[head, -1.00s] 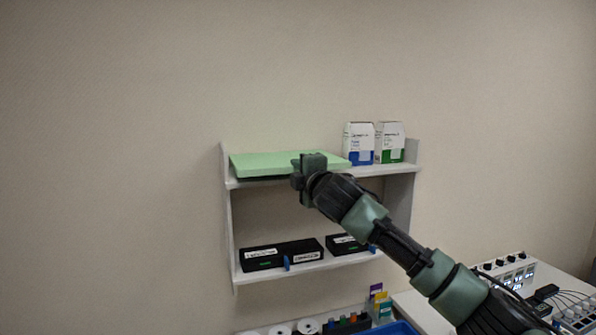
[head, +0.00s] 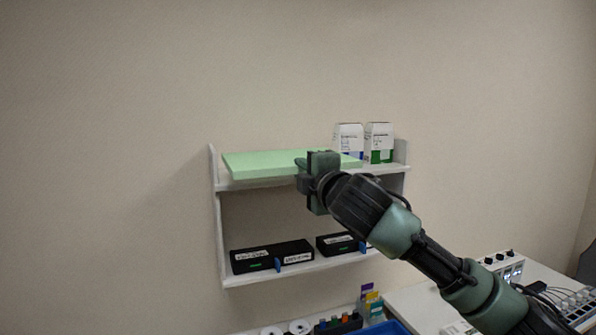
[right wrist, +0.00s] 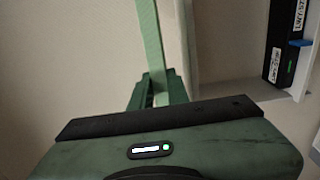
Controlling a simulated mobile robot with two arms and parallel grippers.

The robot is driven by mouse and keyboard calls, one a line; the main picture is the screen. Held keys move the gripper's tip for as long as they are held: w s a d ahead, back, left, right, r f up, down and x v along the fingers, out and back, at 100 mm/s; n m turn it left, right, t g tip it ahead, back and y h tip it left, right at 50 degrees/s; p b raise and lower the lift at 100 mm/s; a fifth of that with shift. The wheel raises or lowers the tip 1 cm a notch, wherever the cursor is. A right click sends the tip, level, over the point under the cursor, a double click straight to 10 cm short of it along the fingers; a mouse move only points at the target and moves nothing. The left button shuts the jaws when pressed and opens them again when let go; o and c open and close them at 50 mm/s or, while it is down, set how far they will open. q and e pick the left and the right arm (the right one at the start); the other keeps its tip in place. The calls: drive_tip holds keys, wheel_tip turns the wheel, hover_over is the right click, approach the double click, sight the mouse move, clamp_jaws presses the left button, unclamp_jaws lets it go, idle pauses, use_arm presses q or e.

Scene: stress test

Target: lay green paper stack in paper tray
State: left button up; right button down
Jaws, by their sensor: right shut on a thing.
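The green paper stack (head: 262,163) is a flat, light green slab at the level of the upper shelf board in the head view. My right gripper (head: 313,168) is shut on its near edge, toward the stack's right part. In the right wrist view the stack (right wrist: 149,40) shows edge-on as a pale green strip running up from between the fingers (right wrist: 157,92). I cannot tell whether the stack's underside still touches the shelf. I cannot make out a paper tray in either view. My left gripper is not in view.
The white wall shelf (head: 310,274) has side panels close to the stack. Two cartons (head: 379,143) stand at the upper board's right end, behind the stack. Black labelled boxes (head: 272,257) sit on the lower board. A white desk (head: 418,308) with equipment is at lower right.

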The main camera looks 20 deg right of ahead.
drive_tip(key=s+r, duration=0.2)
drive_tip(key=s, duration=0.3)
drive_tip(key=shift+s, duration=0.4)
drive_tip(key=shift+w+d+f, duration=0.1)
